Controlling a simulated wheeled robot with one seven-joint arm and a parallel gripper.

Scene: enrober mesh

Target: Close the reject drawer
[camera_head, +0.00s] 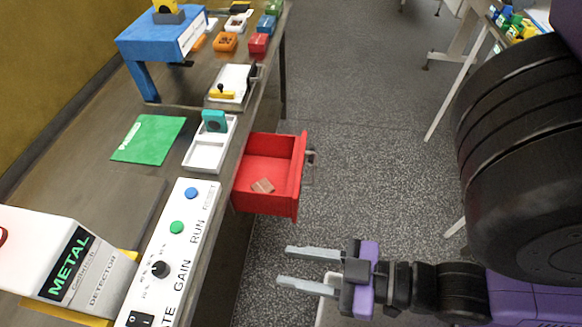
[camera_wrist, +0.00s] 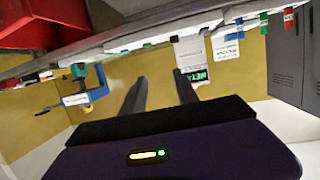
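The red reject drawer (camera_head: 270,205) stands pulled out from the side of the bench in the head view, with small brown pieces (camera_head: 263,186) inside. Its handle (camera_head: 309,166) is on the front panel, facing right. The drawer also shows as a red shape at the upper left of the wrist view (camera_wrist: 50,28). My gripper (camera_head: 298,267) is below and in front of the drawer in the head view, apart from it. Its two fingers are spread with nothing between them. The wrist view also shows the fingers (camera_wrist: 160,92) apart and empty.
The bench (camera_head: 105,190) runs along the left. On it are a metal detector (camera_head: 70,265), a control panel (camera_head: 172,250), a white tray (camera_head: 208,150), a green mat (camera_head: 148,138) and a blue stand (camera_head: 160,38). Grey floor (camera_head: 370,120) right of the drawer is clear.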

